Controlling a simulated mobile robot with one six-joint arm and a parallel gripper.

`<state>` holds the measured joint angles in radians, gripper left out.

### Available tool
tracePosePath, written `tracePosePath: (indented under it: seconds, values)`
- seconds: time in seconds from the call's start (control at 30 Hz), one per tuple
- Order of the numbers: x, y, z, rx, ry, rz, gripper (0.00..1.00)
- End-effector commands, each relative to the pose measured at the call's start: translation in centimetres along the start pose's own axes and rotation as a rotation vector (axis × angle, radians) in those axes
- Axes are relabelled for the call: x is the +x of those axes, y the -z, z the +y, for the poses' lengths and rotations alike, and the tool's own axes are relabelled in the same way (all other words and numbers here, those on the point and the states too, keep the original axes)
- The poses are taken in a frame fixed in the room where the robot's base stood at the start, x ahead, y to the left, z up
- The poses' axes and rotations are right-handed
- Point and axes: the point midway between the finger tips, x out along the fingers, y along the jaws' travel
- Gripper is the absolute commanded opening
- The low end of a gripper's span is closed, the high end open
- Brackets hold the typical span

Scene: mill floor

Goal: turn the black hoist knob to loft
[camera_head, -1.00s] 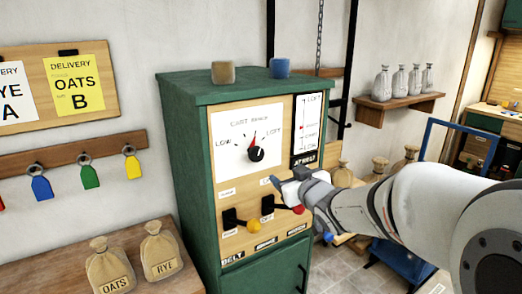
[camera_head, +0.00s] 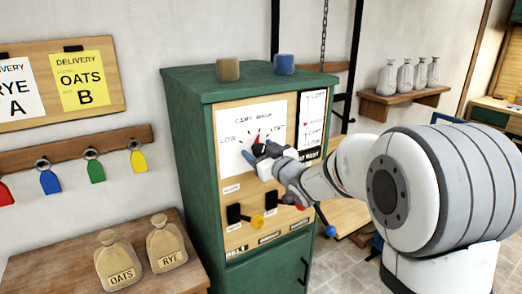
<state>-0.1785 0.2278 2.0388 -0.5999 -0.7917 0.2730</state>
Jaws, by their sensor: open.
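The black hoist knob (camera_head: 257,150) is on the white dial plate (camera_head: 232,162) of the green cabinet, under the small heading, with LOW at its left and LOFT at its right. Its red pointer stands up, close to vertical, between the two words. My gripper (camera_head: 259,152) is open, with its fingers at the knob and partly covering it. I cannot tell whether the fingers touch it.
Below the dial are a lever with a yellow ball (camera_head: 257,221) and a red-tipped lever (camera_head: 301,206), under my wrist. A vertical scale (camera_head: 312,120) is at the right. Sacks sit on the bench at left.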

Motion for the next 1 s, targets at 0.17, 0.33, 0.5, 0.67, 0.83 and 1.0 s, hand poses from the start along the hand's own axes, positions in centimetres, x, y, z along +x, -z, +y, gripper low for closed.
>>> tracePosePath:
  seconds: [0.17, 0.33, 0.5, 0.67, 0.83, 1.0]
  values:
    - [0.01, -0.01, -0.03, 0.000, 0.000, 0.000, 0.63]
    - [0.01, -0.01, -0.05, 0.000, 0.000, 0.000, 0.51]
    - [0.01, 0.00, -0.06, 0.001, 0.000, 0.000, 0.37]
    - [0.01, 0.01, -0.06, 0.001, 0.000, 0.000, 0.24]
    - [-0.05, 0.01, 0.03, 0.003, 0.000, 0.000, 0.19]
    - [0.00, 0.03, -0.02, 0.034, 0.000, 0.000, 0.19]
